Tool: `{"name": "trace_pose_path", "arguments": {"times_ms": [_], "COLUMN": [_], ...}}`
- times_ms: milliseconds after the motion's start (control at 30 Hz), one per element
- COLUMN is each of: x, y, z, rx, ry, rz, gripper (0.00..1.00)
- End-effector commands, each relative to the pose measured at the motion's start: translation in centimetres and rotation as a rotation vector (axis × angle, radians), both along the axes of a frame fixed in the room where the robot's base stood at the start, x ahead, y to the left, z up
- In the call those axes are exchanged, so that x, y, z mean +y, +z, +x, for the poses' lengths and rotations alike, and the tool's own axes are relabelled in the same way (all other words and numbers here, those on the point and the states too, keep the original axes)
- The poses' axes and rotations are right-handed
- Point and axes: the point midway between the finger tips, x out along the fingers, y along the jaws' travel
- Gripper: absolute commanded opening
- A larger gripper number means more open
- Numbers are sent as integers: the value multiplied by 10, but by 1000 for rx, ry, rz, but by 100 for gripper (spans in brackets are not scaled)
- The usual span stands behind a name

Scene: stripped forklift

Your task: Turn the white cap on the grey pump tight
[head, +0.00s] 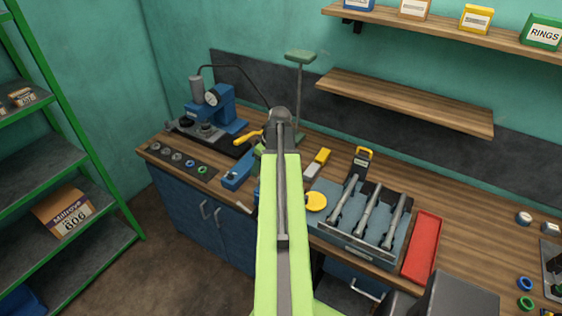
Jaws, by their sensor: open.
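I cannot make out a grey pump with a white cap for certain. At the right edge of the bench a grey plate with small parts (552,268) is cut off by the frame. Two small pale-topped round parts, one at the left (524,218) and one at the edge (551,228), lie behind it. My light green arm reaches up the middle of the head view to a dark grey joint. My gripper is hidden beyond the arm, so its jaws do not show.
The wooden bench (468,226) holds a blue machine (212,110), a blue-grey tray of metal rods (340,250) and a red tray (422,247). A green stand (300,57) rises behind my arm. Green shelving (85,150) stands left. Bare bench lies right of the red tray.

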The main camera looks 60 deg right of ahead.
Motion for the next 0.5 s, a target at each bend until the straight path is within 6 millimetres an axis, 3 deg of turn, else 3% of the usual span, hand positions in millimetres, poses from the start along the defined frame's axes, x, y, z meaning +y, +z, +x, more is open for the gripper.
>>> {"name": "trace_pose_path", "arguments": {"times_ms": [33,100,200,300,500], "x": [-32,-60,-83,-91,-91], "y": [24,35,43,44,37], "z": [-28,-59,-87,-99,-99], "rx": [-21,-46,-68,-76,-76], "ry": [-17,-21,-21,-20,-18], "rz": [-15,-36,-58,-69,-70], "gripper": [50,50,50,50,50]}}
